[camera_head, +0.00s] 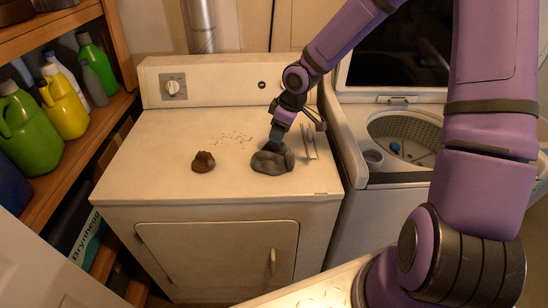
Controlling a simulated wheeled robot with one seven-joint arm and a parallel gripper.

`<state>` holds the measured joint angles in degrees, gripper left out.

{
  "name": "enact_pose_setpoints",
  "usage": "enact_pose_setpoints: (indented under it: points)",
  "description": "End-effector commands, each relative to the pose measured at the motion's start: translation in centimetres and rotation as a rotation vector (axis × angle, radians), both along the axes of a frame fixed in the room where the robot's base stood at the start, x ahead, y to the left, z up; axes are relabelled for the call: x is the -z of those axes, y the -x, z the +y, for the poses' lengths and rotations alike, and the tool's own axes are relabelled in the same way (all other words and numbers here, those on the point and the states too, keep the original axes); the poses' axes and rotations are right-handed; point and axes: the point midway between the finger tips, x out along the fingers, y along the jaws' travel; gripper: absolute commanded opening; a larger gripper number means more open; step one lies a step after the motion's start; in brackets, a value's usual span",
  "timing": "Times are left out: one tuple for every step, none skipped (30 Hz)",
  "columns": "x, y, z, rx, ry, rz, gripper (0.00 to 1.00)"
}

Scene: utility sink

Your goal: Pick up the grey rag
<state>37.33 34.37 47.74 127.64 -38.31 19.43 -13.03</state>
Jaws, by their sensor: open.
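The grey rag (270,161) lies crumpled in a low heap on the white dryer top (150,150), right of its middle. My gripper (277,145) points down at the rag from above, with its tip at or just over the rag's upper edge. I cannot tell whether it touches the cloth. The jaws are open, though the fingers are small and partly hidden here.
A brown crumpled lump (203,162) sits left of the rag. A thin metal rack-like item (309,142) lies right of it. An open washer (405,135) stands to the right. Shelves with bottles (65,103) are at left.

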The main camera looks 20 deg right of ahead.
Motion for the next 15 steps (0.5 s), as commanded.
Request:
enact_pose_setpoints:
  points:
    - [0.8, 0.1, 0.3, -0.002, 0.0, 0.003, 0.56]
    - [1.2, 0.0, 0.3, -0.004, 0.0, 0.003, 0.56]
    - [1.7, 0.0, 0.5, -0.003, 0.0, 0.003, 0.56]
    - [2.0, 0.0, 0.5, -0.004, 0.0, 0.002, 0.56]
    - [2.3, -0.1, 0.6, -0.003, 0.0, 0.003, 0.56]
    - [2.7, -0.2, 0.7, -0.002, 0.001, 0.003, 0.56]
    - [2.9, -0.2, 0.7, -0.002, 0.0, 0.002, 0.56]
    - [3.2, -0.3, 0.8, -0.002, 0.001, 0.001, 0.56]
    - [3.4, -0.3, 0.8, -0.001, 0.0, 0.001, 0.56]
    - [3.5, -0.4, 0.8, -0.001, 0.0, 0.001, 0.56]
    - [3.6, -0.4, 0.8, 0.0, 0.0, 0.001, 0.56]
    - [3.7, -0.4, 0.9, 0.0, 0.0, 0.001, 0.56]
    - [3.8, -0.4, 0.8, 0.0, 0.0, 0.001, 0.56]
    - [3.8, -0.4, 0.8, 0.001, 0.0, 0.002, 0.56]
    - [3.8, -0.4, 0.8, 0.001, 0.001, 0.001, 0.56]
